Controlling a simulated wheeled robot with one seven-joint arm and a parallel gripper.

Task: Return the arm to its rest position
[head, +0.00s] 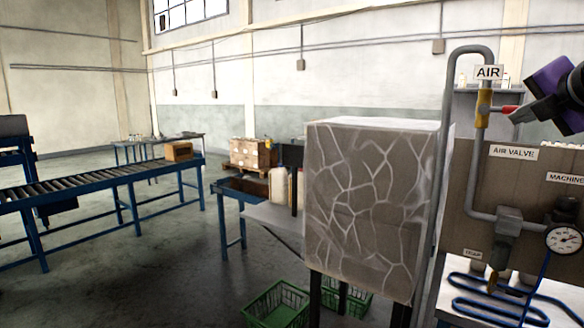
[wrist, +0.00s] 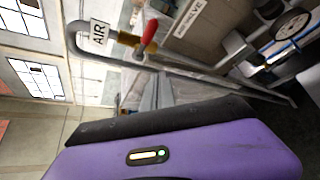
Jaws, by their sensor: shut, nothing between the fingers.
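My gripper (head: 516,114) is at the right edge of the head view, a dark tip on a purple body. It is shut and empty. Its tip points left, close to the red handle (head: 502,109) of the yellow air valve (head: 483,108); I cannot tell whether they touch. In the wrist view the grey fingers (wrist: 157,92) are together, and the red handle (wrist: 149,37) shows beyond them with the AIR label (wrist: 98,33). The rest of my arm is mostly out of view.
A grey pipe (head: 446,130) and a panel (head: 515,170) with a gauge (head: 564,239) stand below the gripper. A large grey patterned box (head: 365,200) is left of the pipe. A roller conveyor (head: 95,186) and open floor lie further left.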

